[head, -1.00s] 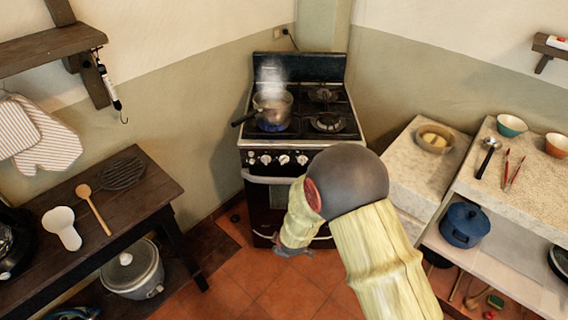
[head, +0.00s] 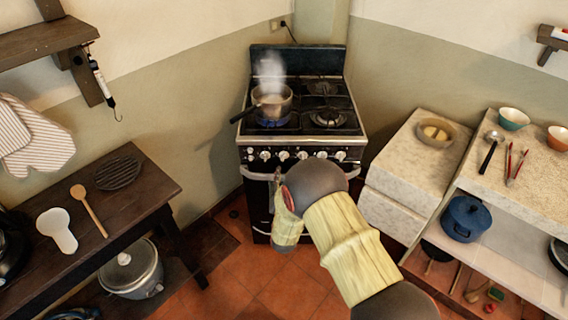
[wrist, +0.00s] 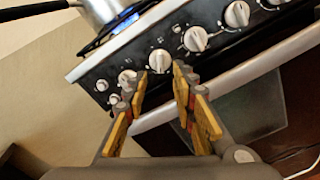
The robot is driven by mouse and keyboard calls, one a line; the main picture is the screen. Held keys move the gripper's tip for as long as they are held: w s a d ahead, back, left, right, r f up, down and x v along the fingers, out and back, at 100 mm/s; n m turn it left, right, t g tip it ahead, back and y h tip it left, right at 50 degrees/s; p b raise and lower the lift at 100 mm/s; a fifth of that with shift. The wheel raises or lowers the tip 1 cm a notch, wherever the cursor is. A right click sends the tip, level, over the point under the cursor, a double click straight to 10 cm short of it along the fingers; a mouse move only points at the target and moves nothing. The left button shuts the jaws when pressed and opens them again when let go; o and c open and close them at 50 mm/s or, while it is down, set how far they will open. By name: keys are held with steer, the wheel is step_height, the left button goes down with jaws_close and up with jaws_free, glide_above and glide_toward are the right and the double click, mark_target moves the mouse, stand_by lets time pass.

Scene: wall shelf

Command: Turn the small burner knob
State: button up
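The stove (head: 300,205) has a dark front panel with a row of several white round knobs. In the wrist view, one knob (wrist: 160,61) lies just beyond and between the fingertips of my gripper (wrist: 161,82). The yellow-padded fingers are spread, with nothing held between them. Another knob (wrist: 127,78) is close to the left fingertip, and a further knob (wrist: 195,39) lies up and right. I cannot tell which one is the small burner knob. In the head view my gripper (head: 278,173) is near the panel's left part, largely hidden by my arm.
A steaming pot (head: 272,101) stands over a lit blue flame at the left of the stove top. The oven handle (wrist: 240,75) runs just below the knobs. A wooden table (head: 150,190) is at left; a stone counter (head: 405,160) is at right.

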mark_target(284, 158)
steer(key=w+b, duration=0.2)
steer(key=w, duration=0.4)
steer(key=shift+w+a, duration=0.15)
steer(key=shift+w, duration=0.25)
steer(key=shift+c, duration=0.8)
jaws_close()
